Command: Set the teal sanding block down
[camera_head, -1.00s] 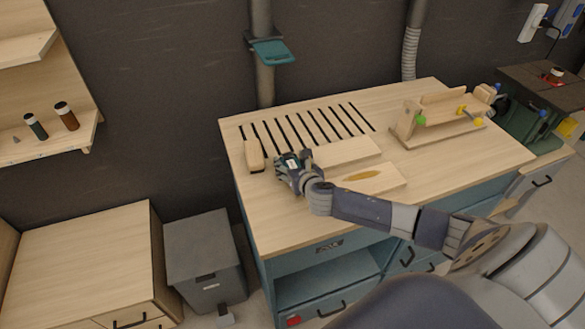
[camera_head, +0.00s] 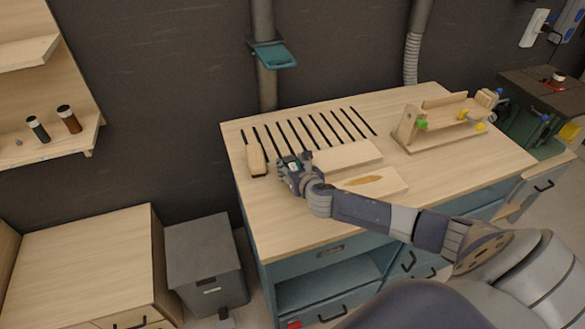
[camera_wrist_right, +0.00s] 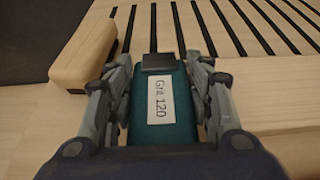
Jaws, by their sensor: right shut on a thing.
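The teal sanding block (camera_wrist_right: 165,125) carries a white label reading "Grit 120" and a dark patch at its far end. My right gripper (camera_wrist_right: 160,90) is shut on it, with one finger along each side. In the head view my right gripper (camera_head: 297,170) is low over the workbench top (camera_head: 290,225), left of the pale boards, and mostly hides the block. I cannot tell whether the block touches the bench. My left gripper is not in view.
A wooden block (camera_head: 256,158) lies just left of the gripper. A row of dark slots (camera_head: 310,130) runs behind. Pale boards (camera_head: 345,155) lie to the right, one with a brown patch (camera_head: 365,180). A wooden jig (camera_head: 440,125) stands farther right. The front left benchtop is clear.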

